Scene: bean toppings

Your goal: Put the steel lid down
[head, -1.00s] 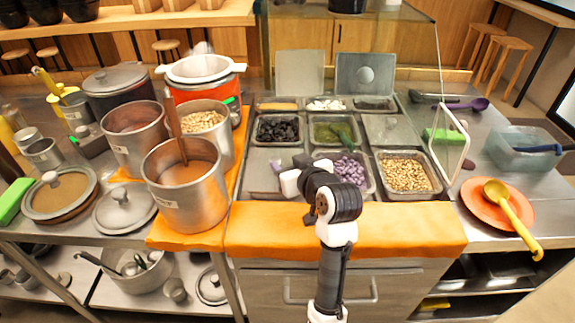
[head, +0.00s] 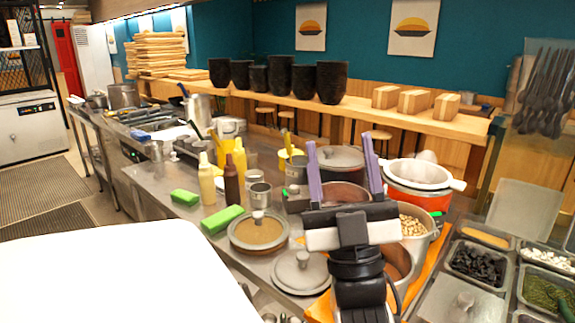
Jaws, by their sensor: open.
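My gripper (head: 342,170) is raised in the middle of the head view, its two purple fingers pointing up and wide apart. It is open, and I see nothing held between the fingers. A round steel lid (head: 293,283) with a knob lies on the steel counter, left of and below my gripper in the picture. A flat steel lid (head: 440,308) with a knob covers a topping compartment at the lower right. A dark grey lid (head: 350,153) sits on a pot behind the fingers. Which one the task means, I cannot tell.
A glass-lidded pan (head: 258,232), green sponges (head: 222,219) and squeeze bottles (head: 207,182) stand to the left. My arm partly hides steel pots (head: 416,246). A white-and-orange cooker (head: 420,180) and bins of toppings (head: 476,268) are to the right.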

